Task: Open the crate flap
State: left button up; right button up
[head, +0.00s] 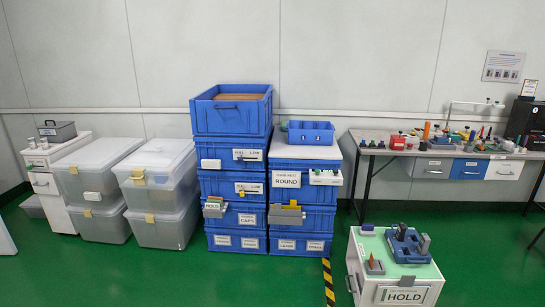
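Blue crates stand in two stacks against the back wall. The top crate (231,110) of the left stack is open at the top and holds something brown. Below it are more blue crates with white labels, one of them reading HOLD (213,206) and one reading CAPS (245,217). The right stack has a ROUND label (287,180) and a small blue tray (311,132) on top. Which part is the crate flap I cannot tell. Neither of my grippers is in view.
Clear lidded bins (160,178) stand left of the crates. A workbench (388,150) with many small items is at the right. A low white cabinet (356,262) with a HOLD sign stands front right. Green floor (200,280) is free in front of the crates.

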aim_at(228, 117)
jog(key=i, duration=1.2)
jog(key=i+u, duration=0.2)
jog(key=i, duration=0.35)
jog(key=i+l+u, duration=0.15)
jog(key=i, duration=0.35)
